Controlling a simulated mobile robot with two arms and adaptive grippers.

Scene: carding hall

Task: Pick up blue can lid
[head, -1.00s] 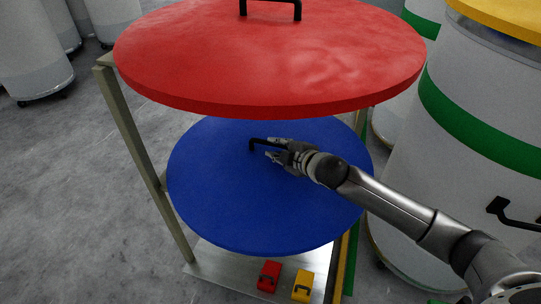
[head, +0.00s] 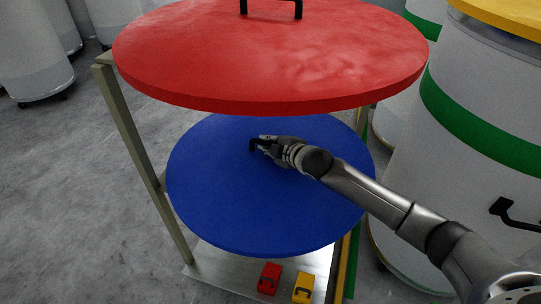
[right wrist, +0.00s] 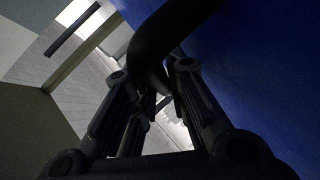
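The blue can lid (head: 225,195) lies flat on the lower level of a rack, below the red lid (head: 270,65). Its black handle (head: 253,145) stands near the middle of its top and is partly hidden by my right gripper (head: 265,144). In the right wrist view, the handle (right wrist: 152,55) runs between the two fingers of the right gripper (right wrist: 150,78). The fingers stand apart on either side of it, with a gap showing on the left. My left gripper is in neither view now.
The red lid overhangs the back of the blue lid. A rack post (head: 140,160) stands at the left. A large white can (head: 450,130) with a green band and a yellow lid (head: 505,20) is close on the right. Small red (head: 269,278) and yellow (head: 303,287) blocks sit below.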

